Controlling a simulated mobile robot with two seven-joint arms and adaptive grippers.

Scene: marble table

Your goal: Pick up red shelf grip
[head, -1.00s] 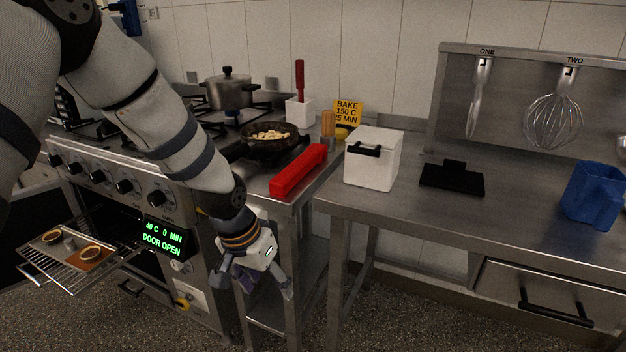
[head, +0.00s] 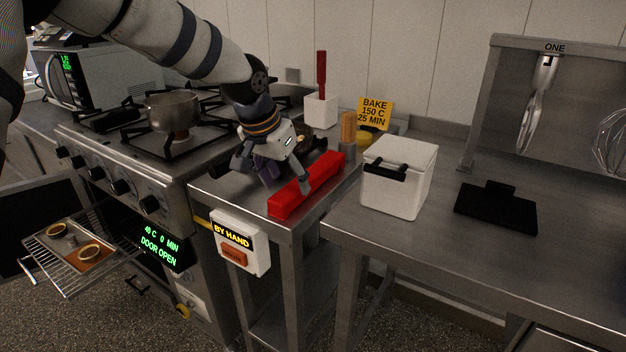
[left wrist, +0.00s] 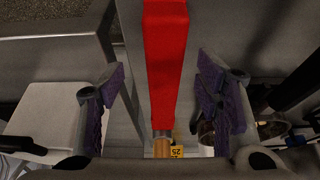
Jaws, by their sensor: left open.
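The red shelf grip (head: 307,186) is a long red bar lying on the narrow steel side table (head: 222,193) between the stove and the long steel counter. In the left wrist view the red shelf grip (left wrist: 165,60) runs down the middle, between the two purple-padded fingers. My left gripper (head: 275,182) is open over the bar in the head view, with one finger in front of part of it. In the left wrist view my left gripper (left wrist: 163,100) has clear gaps on both sides of the bar. Whether it touches the bar cannot be told. My right gripper is not in view.
A white lidded box (head: 398,178) stands right of the bar on the counter. A wooden-handled tool (head: 348,130), a white holder (head: 321,111) and a yellow sign (head: 374,113) stand behind. The oven rack (head: 70,262) sticks out at left.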

